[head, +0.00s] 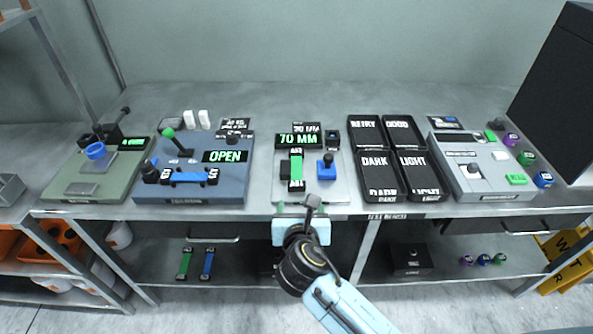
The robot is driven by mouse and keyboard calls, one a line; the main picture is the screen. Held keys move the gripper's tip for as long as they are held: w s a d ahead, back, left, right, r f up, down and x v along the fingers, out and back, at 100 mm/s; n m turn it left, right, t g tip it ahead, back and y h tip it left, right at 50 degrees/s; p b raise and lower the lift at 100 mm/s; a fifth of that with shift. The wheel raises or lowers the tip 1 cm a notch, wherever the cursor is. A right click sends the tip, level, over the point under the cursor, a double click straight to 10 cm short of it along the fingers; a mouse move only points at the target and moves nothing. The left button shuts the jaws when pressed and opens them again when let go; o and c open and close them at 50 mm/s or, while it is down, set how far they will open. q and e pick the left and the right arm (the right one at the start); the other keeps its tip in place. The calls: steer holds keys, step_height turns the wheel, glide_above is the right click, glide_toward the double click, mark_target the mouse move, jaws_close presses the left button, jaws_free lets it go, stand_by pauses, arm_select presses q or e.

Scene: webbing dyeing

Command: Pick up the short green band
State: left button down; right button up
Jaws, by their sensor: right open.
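A short green band (296,168) lies lengthwise on the pale measuring device (332,186) in the middle of the bench, below a display reading 70 MM. Another green band (185,263) with dark ends lies on the lower shelf at left, beside a blue band. My right gripper (312,202) comes in from the bottom right and is open. It is at the bench's front edge, just in front of the measuring device and apart from the green band on it. The arm hides part of the shelf below. My left gripper is not in view.
A blue-grey device (222,189) reading OPEN, with a blue band across it, stands left of the measuring device. Black labelled trays (381,196) and a grey device (483,188) stand to the right. A blue knob (326,172) rises close to the green band. The bench's back is clear.

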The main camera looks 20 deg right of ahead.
mark_target(297, 188)
steer(key=shift+x, duration=0.95)
steer(key=shift+w+a+r+b+x, duration=0.15)
steer(key=shift+b+x, duration=0.1)
steer(key=shift+x, duration=0.65)
steer(key=shift+a+r+b+x, duration=0.1)
steer(key=shift+b+x, duration=0.1)
steer(key=shift+x, duration=0.7)
steer(key=shift+w+a+r+b+x, duration=0.15)
steer(key=shift+b+x, duration=0.1)
steer(key=shift+x, duration=0.65)
steer(key=shift+d, duration=0.1)
steer(key=c, duration=1.2)
step_height(297, 188, up, 10)
steer(key=p, duration=0.3)
steer(key=s+d+r+n+y, duration=0.1)
steer(key=s+r, duration=0.1)
steer(key=s, duration=0.1)
steer(key=s+d+r+n+y, duration=0.1)
steer(key=s+d+r, duration=0.1)
steer(key=s, duration=0.2)
steer(key=s+d+r+n+y, duration=0.1)
steer(key=s+d+r, duration=0.1)
steer(key=s, duration=0.2)
steer(key=shift+s+t+y, duration=0.1)
steer(key=shift+t+y, duration=0.2)
steer(key=shift+y, duration=0.1)
